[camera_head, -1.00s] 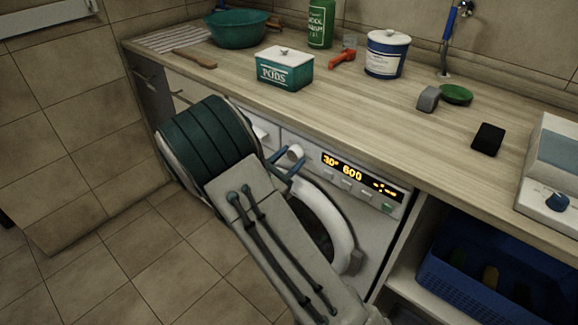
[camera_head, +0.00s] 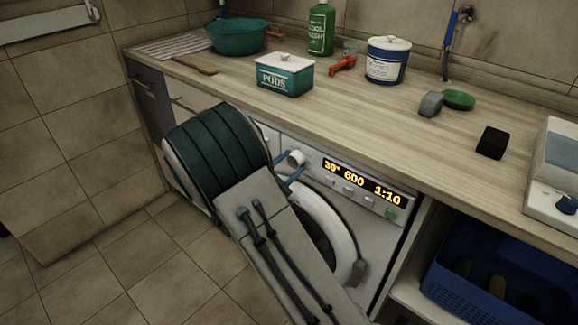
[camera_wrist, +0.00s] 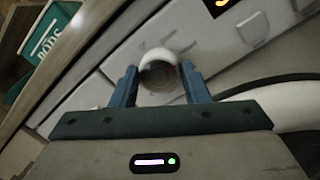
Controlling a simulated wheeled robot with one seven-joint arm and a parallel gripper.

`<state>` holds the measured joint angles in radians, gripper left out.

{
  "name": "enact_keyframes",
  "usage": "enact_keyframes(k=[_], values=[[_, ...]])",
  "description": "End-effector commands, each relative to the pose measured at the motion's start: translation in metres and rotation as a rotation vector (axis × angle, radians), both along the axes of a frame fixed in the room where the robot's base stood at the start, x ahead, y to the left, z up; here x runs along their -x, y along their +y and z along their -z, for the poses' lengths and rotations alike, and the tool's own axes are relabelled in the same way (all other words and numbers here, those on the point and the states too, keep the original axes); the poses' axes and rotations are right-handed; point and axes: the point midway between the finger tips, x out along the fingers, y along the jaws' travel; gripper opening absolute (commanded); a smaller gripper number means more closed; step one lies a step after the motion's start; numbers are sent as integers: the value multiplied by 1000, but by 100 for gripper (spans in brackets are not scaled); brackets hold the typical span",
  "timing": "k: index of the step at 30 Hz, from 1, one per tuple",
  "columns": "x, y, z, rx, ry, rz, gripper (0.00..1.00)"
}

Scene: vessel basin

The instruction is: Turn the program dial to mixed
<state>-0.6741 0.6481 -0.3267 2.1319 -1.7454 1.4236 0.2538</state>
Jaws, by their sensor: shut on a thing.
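The washing machine's program dial (camera_head: 296,158) is a round white knob on the front panel, left of the display. The lit display (camera_head: 362,183) reads 30°, 600 and 1:10. My gripper (camera_head: 287,168) is at the dial, its two blue fingers on either side of it. In the wrist view the dial (camera_wrist: 158,62) sits between the fingertips of my gripper (camera_wrist: 160,75), which is shut on it. Program markings around the dial are too small or hidden to read.
The round washer door (camera_head: 338,225) is below the panel. The countertop (camera_head: 385,125) above holds a teal pods box (camera_head: 285,75), a white-and-blue tub (camera_head: 387,62) and a green bottle (camera_head: 320,30). A blue crate (camera_head: 490,270) stands at lower right.

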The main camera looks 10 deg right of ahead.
Motion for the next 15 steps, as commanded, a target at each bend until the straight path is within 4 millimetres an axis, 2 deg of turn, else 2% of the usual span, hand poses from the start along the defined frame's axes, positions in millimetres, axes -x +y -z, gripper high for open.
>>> enact_keyframes(k=[1,2,4,15], values=[[1,1,1,-1,3,-1,19],[1,1,1,-1,3,-1,44],[1,1,1,-1,3,0,64],[3,4,1,0,3,-1,64]])
